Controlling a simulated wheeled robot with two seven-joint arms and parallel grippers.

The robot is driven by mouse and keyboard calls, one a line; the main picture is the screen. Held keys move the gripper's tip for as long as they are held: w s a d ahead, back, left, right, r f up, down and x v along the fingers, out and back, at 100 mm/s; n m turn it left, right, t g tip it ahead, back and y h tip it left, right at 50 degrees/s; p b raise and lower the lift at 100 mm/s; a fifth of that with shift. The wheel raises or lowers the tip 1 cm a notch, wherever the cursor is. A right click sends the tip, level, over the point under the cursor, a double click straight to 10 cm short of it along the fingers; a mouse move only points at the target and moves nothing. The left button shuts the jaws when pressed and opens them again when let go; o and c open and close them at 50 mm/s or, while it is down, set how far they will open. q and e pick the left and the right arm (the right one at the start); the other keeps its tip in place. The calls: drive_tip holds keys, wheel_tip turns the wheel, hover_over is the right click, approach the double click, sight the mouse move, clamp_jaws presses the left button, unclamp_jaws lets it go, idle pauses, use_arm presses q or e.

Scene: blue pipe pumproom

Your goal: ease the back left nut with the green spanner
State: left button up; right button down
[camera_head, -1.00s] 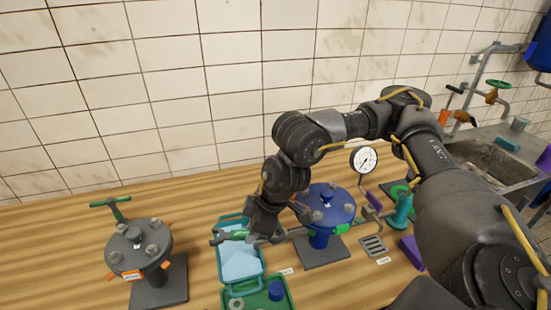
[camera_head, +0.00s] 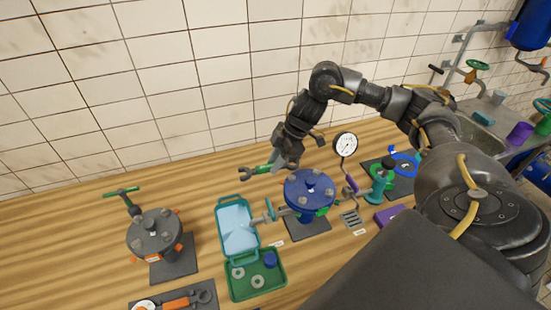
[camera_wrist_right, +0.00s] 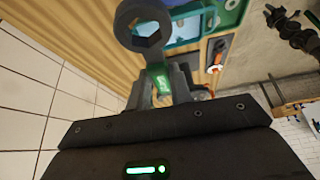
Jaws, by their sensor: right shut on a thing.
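My right gripper (camera_head: 281,165) is shut on the green spanner (camera_head: 262,169), held above the bench behind and left of the blue flanged vessel. The spanner's grey open end points left. In the right wrist view, its grey ring end (camera_wrist_right: 143,33) extends beyond my fingers (camera_wrist_right: 160,88), touching no nut. The blue vessel (camera_head: 310,188) has small grey nuts around its lid; the back left one is too small to make out clearly. A grey flanged vessel (camera_head: 155,238) at left also carries nuts on top. My left gripper is not in view.
An open teal case (camera_head: 237,232) and a green tray (camera_head: 257,290) with rings stand between the vessels. A pressure gauge (camera_head: 345,145) rises behind the blue vessel. An orange-handled tool (camera_head: 180,301) lies at front left. Bare bench lies behind the case.

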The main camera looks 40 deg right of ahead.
drive_tip(key=shift+s+f, duration=0.1)
drive_tip(key=shift+f, duration=0.8)
wheel_tip(320, 180, down, 2)
drive_tip(key=shift+f+b, duration=0.1)
drive_tip(key=shift+b, duration=1.05)
drive_tip(key=shift+s+f+n+g, duration=0.1)
drive_tip(key=shift+n+g, duration=0.2)
drive_tip(key=shift+n, duration=0.2)
drive_tip(key=shift+p, duration=0.55)
drive_tip(key=shift+f+b, duration=0.3)
drive_tip(key=shift+f, duration=0.1)
drive_tip(key=shift+f+b, duration=0.3)
drive_tip(key=shift+f, duration=0.35)
drive_tip(key=shift+r+p, duration=0.3)
drive_tip(key=shift+p, duration=0.25)
